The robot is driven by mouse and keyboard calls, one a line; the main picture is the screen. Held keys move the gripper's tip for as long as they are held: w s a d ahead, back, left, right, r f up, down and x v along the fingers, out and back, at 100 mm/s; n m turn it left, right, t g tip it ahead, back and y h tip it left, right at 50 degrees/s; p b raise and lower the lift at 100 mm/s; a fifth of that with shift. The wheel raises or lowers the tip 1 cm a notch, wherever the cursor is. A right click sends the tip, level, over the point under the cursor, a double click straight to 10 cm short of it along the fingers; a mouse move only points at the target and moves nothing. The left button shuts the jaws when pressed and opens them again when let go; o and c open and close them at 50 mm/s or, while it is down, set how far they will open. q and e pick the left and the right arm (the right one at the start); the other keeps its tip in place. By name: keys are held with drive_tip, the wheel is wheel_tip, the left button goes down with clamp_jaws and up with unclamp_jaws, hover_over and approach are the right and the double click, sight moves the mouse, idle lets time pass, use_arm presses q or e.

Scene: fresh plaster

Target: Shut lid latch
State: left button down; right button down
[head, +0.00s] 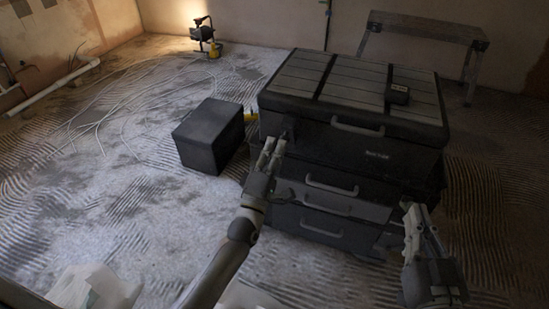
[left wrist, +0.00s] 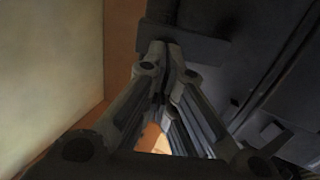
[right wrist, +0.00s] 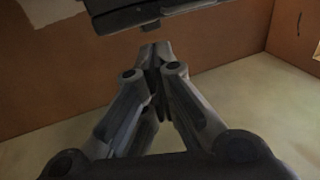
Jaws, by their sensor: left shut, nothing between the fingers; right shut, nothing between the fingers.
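The black tool chest (head: 400,158) has a ribbed lid (head: 350,80) that looks down, though I cannot tell if it sits fully flush. A dark latch-like piece (head: 289,126) shows at the lid's front left; its position is too dark to tell. My left gripper (head: 272,147) is shut and empty at the chest's front left corner. In the left wrist view its tips (left wrist: 168,48) are close to a dark ledge (left wrist: 185,40); contact is unclear. My right gripper (head: 413,215) is shut and empty before the lower right drawers. Its tips (right wrist: 155,48) point at a dark edge (right wrist: 150,12).
A black box (head: 208,135) stands on the floor left of the chest. A small dark item (head: 398,93) lies on the lid. A work lamp (head: 205,36) and loose cables are at the back left. A trestle (head: 425,30) stands behind. The floor at left is mostly open.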

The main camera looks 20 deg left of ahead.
use_arm(q)
drive_tip(key=p, duration=0.2)
drive_tip(key=r+g+p, duration=0.1)
drive_tip(key=p, duration=0.2)
drive_tip(key=shift+w+r+g+p, duration=0.15)
drive_tip(key=shift+w+g+p, duration=0.1)
drive_tip(key=shift+g+p, duration=0.05)
use_arm(e)
drive_tip(key=s+d+f+g+h, duration=0.2)
drive_tip(key=s+d+f+g, duration=0.1)
drive_tip(key=s+f+g, duration=0.4)
drive_tip(key=s+d+f+g+h, duration=0.2)
drive_tip(key=s+d+f+g, duration=0.2)
drive_tip(key=s+f+g, duration=0.3)
drive_tip(key=s+f, duration=0.2)
drive_tip(key=s, duration=0.1)
drive_tip(key=shift+f+m, duration=0.3)
drive_tip(key=shift+m, duration=0.1)
use_arm(q)
drive_tip(key=v, duration=1.2)
